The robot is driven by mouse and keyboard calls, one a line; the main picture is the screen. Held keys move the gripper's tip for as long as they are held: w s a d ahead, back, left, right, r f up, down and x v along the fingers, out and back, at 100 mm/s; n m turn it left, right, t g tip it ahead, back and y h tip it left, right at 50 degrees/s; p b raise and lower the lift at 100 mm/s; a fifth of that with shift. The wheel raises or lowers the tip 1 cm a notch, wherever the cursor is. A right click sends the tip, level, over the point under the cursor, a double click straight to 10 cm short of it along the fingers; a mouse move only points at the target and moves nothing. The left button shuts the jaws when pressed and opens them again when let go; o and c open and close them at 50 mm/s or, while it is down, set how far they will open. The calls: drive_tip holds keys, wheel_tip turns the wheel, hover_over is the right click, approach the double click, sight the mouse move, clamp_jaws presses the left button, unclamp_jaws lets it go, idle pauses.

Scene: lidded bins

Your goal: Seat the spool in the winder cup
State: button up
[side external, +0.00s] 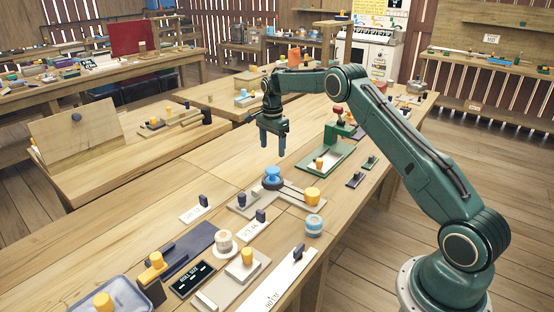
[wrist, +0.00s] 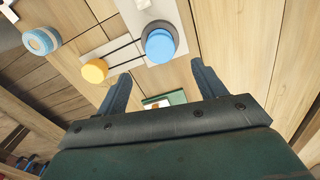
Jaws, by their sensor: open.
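The winder is a pale plate (side external: 243,200) with a dark round cup (side external: 272,185) and an orange knob (side external: 312,196), joined by dark lines. A blue spool-like piece (side external: 272,173) stands upright at the cup; I cannot tell how deep it sits. In the wrist view the blue piece (wrist: 160,45) covers most of the dark cup (wrist: 147,30), slightly off its middle. My gripper (side external: 272,150) is open and empty, pointing down above the blue piece and apart from it. A blue-and-white banded spool (side external: 314,225) stands on the table right of the winder; it also shows in the wrist view (wrist: 41,41).
A white spool (side external: 224,242), a dark size board (side external: 192,279) and a pale block with an orange knob (side external: 236,280) stand in front. A green-framed tray (side external: 326,162) with a red-knobbed post is behind. Black-handled labels (side external: 196,211) lie around. Bare table lies left of the winder.

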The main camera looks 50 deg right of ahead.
drive_tip(key=shift+r, duration=1.1)
drive_tip(key=s+a+r+n+t, duration=0.1)
drive_tip(key=s+a+r+n, duration=0.5)
drive_tip(key=r, duration=0.5)
drive_tip(key=s+a+r+n+t, duration=0.2)
drive_tip(key=s+a+r+n, duration=0.1)
drive_tip(key=s+a+r, duration=0.6)
drive_tip(key=s+a+r+n+t, duration=0.1)
drive_tip(key=s+a+r+n, duration=0.15)
drive_tip(key=s, duration=0.45)
drive_tip(key=s+a+r+n, duration=0.1)
drive_tip(key=s+a+n, duration=0.2)
drive_tip(key=s, duration=0.4)
drive_tip(key=s+a+f+n, duration=0.1)
drive_tip(key=s+f+n, duration=0.1)
drive_tip(key=s, duration=0.4)
drive_tip(key=s+a+f+n+t, duration=0.1)
drive_tip(key=s+f+n, duration=0.2)
drive_tip(key=s, duration=0.3)
drive_tip(key=shift+a+t, duration=0.25)
drive_tip(key=shift+t, duration=0.05)
